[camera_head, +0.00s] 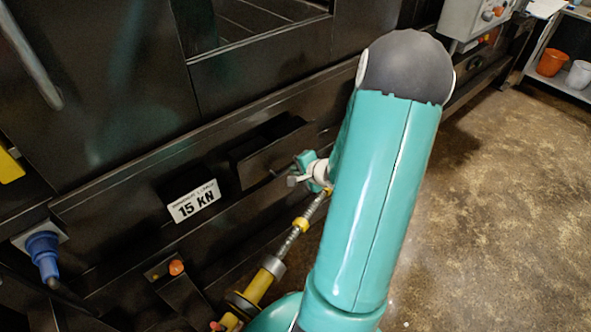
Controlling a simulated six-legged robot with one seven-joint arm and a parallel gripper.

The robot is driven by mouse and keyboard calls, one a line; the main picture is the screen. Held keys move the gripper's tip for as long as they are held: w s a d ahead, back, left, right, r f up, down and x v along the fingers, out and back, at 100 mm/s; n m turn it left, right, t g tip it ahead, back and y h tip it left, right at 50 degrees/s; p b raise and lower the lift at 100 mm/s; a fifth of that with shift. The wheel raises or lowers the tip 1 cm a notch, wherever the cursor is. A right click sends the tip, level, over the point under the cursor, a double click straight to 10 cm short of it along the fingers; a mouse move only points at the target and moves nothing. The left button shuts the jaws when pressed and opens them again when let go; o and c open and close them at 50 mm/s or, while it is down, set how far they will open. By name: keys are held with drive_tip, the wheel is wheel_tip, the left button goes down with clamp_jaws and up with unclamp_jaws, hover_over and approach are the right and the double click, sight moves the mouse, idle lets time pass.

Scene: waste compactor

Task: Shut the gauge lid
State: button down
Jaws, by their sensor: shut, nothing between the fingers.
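No gauge face can be made out. My gripper (296,181), small and pale, is shut and empty at the flap's lower right end. I cannot tell whether it touches the flap. My teal arm hides the area right of the flap.
A yellow and metal rod-like fitting (270,272) runs below the gripper. A grey control box (474,18) is at upper right. Open floor (500,220) lies right of my arm.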

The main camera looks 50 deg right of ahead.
drive_tip(key=shift+w+d+f, duration=0.1)
drive_tip(key=shift+w+f, duration=0.05)
drive_tip(key=shift+w+f+t, duration=0.35)
drive_tip(key=shift+w+t, duration=0.05)
drive_tip(key=shift+w, duration=0.2)
idle(0.4)
drive_tip(key=shift+r, duration=0.1)
